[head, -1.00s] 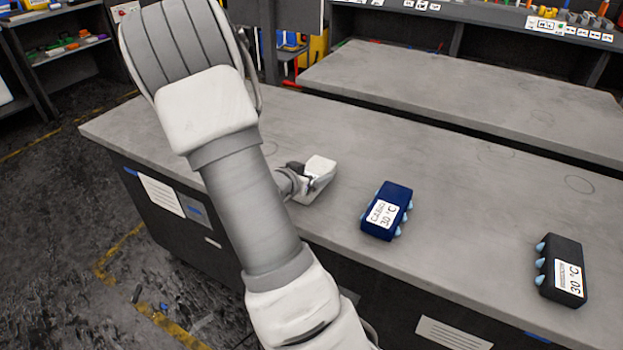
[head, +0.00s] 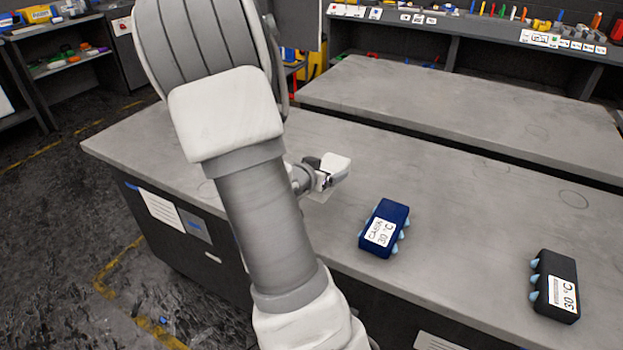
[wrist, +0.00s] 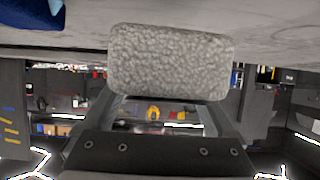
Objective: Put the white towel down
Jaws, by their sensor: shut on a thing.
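The white towel (wrist: 170,62) shows in the wrist view as a pale, rough-textured pad with rounded corners. It sits across the front of my gripper (wrist: 165,100), which is shut on it. In the head view my gripper (head: 325,184) is over the near part of the grey table (head: 450,195), to the left of the blue box. My forearm covers part of the table there. The towel is small in the head view and hard to tell from the pale parts of the gripper. I cannot tell whether it touches the tabletop.
A dark blue box (head: 384,228) with a 30 °C label lies right of my gripper. A black box (head: 555,285) with a similar label lies farther right. The tabletop behind them is clear. A second bare table (head: 450,105) stands beyond a narrow gap.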

